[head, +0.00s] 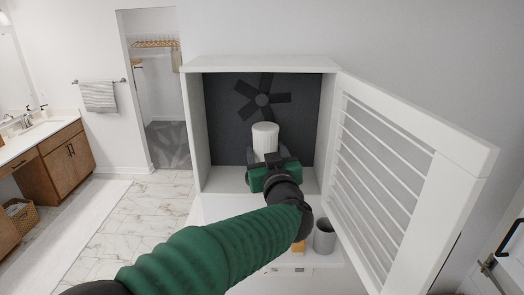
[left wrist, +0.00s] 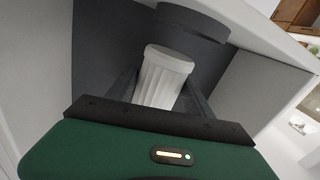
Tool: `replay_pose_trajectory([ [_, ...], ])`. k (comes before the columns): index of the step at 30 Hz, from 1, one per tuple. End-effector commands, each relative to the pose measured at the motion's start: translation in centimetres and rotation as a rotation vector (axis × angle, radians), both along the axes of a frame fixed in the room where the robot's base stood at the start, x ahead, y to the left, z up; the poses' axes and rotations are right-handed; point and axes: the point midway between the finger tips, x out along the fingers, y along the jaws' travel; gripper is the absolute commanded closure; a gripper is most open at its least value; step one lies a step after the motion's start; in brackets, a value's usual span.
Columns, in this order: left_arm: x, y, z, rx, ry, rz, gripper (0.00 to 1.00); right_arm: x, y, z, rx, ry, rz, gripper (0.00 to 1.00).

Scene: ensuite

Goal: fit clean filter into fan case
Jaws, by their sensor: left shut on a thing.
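The white clean filter (head: 265,138) is a pleated cylinder, held upright or nearly so inside the opening of the fan case (head: 195,130). My left gripper (head: 267,160) is shut on the filter's lower part, its dark fingers on either side. In the left wrist view the filter (left wrist: 163,75) stands between the fingers, its top close below a dark round part (left wrist: 190,22); whether they touch I cannot tell. The dark fan (head: 262,99) is on the case's back wall, above the filter in the head view. My right gripper is not in view.
The slatted door (head: 455,190) stands open to the right of the case, close to my left arm. A grey cup (head: 324,238) and an orange-brown object (head: 298,247), partly hidden by my arm, are below the case. A vanity (head: 66,155) stands far left.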

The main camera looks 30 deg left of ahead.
Motion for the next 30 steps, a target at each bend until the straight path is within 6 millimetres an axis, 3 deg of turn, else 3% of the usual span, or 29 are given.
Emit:
replay_pose_trajectory([
  [30, 0.0, 1.1, -0.1, -0.001, 0.004, 0.002, 1.0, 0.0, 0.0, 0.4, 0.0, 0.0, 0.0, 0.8],
])
